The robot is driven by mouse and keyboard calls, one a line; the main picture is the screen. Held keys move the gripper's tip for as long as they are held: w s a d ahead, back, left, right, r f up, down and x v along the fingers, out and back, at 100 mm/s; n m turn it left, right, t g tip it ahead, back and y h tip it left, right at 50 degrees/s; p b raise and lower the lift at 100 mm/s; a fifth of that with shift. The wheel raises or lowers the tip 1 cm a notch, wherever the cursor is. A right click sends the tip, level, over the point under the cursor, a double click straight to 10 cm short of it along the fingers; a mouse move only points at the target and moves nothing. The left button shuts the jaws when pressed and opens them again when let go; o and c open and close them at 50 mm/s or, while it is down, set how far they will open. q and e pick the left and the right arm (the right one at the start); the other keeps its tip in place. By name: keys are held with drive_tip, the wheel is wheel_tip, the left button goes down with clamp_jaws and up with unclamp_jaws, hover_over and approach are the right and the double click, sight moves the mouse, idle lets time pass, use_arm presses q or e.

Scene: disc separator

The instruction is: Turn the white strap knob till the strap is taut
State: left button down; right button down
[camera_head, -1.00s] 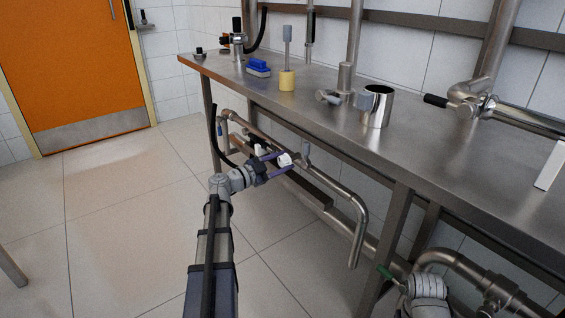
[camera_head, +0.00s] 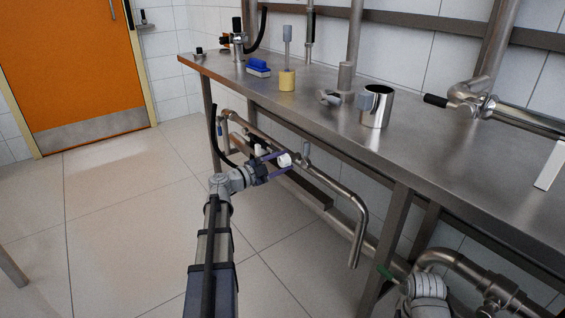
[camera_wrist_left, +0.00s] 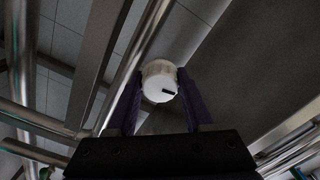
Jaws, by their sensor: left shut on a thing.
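The white strap knob (camera_head: 285,160) is under the near edge of the steel bench in the head view. It also shows in the left wrist view (camera_wrist_left: 160,82) as a round white cap with a short black mark on its face. My left gripper (camera_head: 281,161) is shut on the knob, with one purple finger on either side of it. The strap itself cannot be made out in either view. My right gripper is not in view.
The steel bench (camera_head: 330,115) runs above the knob, with a metal mug (camera_head: 377,107), a yellow-based tool (camera_head: 287,80) and a blue brush (camera_head: 258,67) on it. Steel pipes (camera_head: 335,190) run under the bench close to my gripper. The tiled floor (camera_head: 130,200) at left is clear.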

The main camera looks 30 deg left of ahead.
use_arm(q)
drive_tip(key=shift+s, duration=0.1)
drive_tip(key=shift+c, duration=1.5)
unclamp_jaws()
drive_tip(key=v, duration=0.7)
drive_tip(key=shift+s+a, duration=0.2)
drive_tip(key=shift+s, duration=0.1)
drive_tip(key=shift+s, duration=0.1)
